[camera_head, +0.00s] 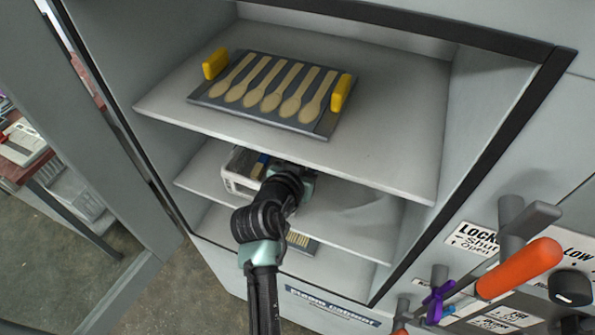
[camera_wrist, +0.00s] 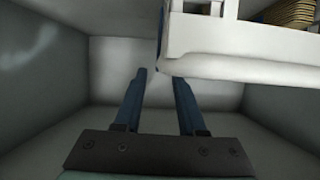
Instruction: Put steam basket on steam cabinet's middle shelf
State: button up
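The steam cabinet (camera_head: 420,110) stands open. The white steam basket (camera_head: 236,186) sits on its middle shelf (camera_head: 345,222), toward the left, partly hidden by the top shelf and my arm. In the wrist view the basket (camera_wrist: 240,67) fills the upper right, with a stack of wooden pieces in it. My gripper (camera_wrist: 161,78) reaches into the middle level beside the basket. Its two blue fingers are apart with nothing held between them. The right fingertip is close to the basket's near corner; I cannot tell whether they touch. In the head view the fingertips are hidden.
The top shelf (camera_head: 390,160) bears a dark tray (camera_head: 262,118) of wooden spoons with yellow handles and overhangs my gripper. Another spoon tray (camera_head: 299,241) lies lower down. The open door (camera_head: 75,150) is at left. Levers, one orange-handled (camera_head: 520,268), stand at right.

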jog(key=b+v, duration=0.1)
jog(key=v, duration=0.7)
dwell(0.4)
